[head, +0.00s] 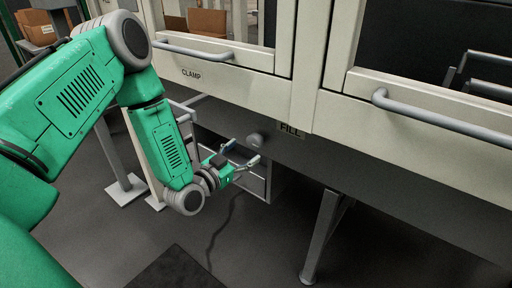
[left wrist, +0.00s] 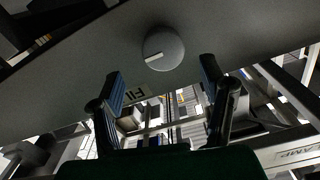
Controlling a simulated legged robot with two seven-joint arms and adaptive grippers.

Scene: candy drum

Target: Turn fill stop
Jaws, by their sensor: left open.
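The fill knob (head: 255,139) is a small round grey dial on the dark panel under the cabinet, just left of the FILL label (head: 290,128). In the left wrist view the knob (left wrist: 163,48) shows its face, with a white mark pointing left and slightly down. The FILL label (left wrist: 136,95) shows there too, partly beside a finger. My left gripper (head: 243,152) is open and empty, just in front of and below the knob. In the wrist view its fingertips (left wrist: 162,72) are spread on either side below the knob, apart from it. My right gripper is not in view.
The cabinet overhangs above, with grey bar handles (head: 195,50) and (head: 440,118) and a CLAMP label (head: 191,73). A table leg (head: 325,235) stands to the right. The floor in front is mostly clear.

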